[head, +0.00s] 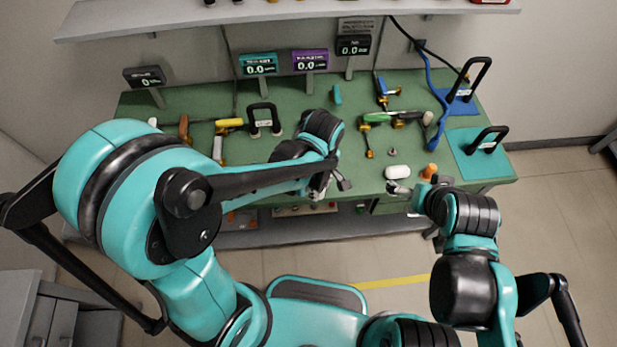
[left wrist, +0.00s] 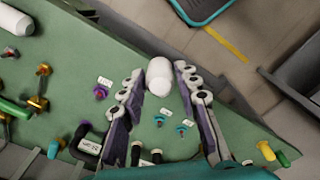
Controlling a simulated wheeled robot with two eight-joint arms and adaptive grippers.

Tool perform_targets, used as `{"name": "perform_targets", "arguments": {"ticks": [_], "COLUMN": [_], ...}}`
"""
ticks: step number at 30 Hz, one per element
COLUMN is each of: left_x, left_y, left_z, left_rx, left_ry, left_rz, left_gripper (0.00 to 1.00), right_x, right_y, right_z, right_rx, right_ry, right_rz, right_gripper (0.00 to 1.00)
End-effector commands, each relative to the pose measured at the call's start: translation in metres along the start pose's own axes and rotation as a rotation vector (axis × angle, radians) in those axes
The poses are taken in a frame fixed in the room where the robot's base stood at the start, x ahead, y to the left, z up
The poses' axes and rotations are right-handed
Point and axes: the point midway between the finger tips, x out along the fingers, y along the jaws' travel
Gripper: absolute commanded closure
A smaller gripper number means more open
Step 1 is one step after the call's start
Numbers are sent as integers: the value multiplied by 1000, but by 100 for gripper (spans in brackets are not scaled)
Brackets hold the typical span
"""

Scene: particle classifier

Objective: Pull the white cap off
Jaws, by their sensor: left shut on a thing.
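A white rounded cap (left wrist: 159,76) sits between the fingertips of my left gripper (left wrist: 160,88) in the left wrist view. The gripper is shut on it near the table's front edge. What lies beneath the cap is hidden. In the head view my left gripper (head: 322,186) is over the front edge of the green table, and I cannot make out the cap there. My right gripper (head: 400,188) is at the table's front right, close to a separate white cylinder (head: 397,171). Its finger opening is too small to judge.
The green table (head: 285,95) holds valves and fittings, a black handle (head: 264,118) and several small displays. An orange piece (head: 428,172) stands near my right gripper.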

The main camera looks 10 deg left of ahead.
Motion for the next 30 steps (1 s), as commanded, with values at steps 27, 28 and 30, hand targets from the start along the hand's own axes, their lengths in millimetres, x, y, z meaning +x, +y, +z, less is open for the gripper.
{"name": "perform_targets", "arguments": {"ticks": [27,28,30], "left_x": [-24,-26,-30], "left_y": [-2,-2,-1], "left_z": [8,8,8], "left_rx": [0,0,0], "left_ry": [0,0,0], "left_rz": [0,0,0], "left_gripper": [93,93,93], "right_x": [-15,-16,-18], "right_y": [0,0,0], "right_z": [-10,-11,-13], "right_rx": [0,0,0], "right_ry": [0,0,0], "right_rz": [0,0,0], "right_gripper": [0,0,0]}}
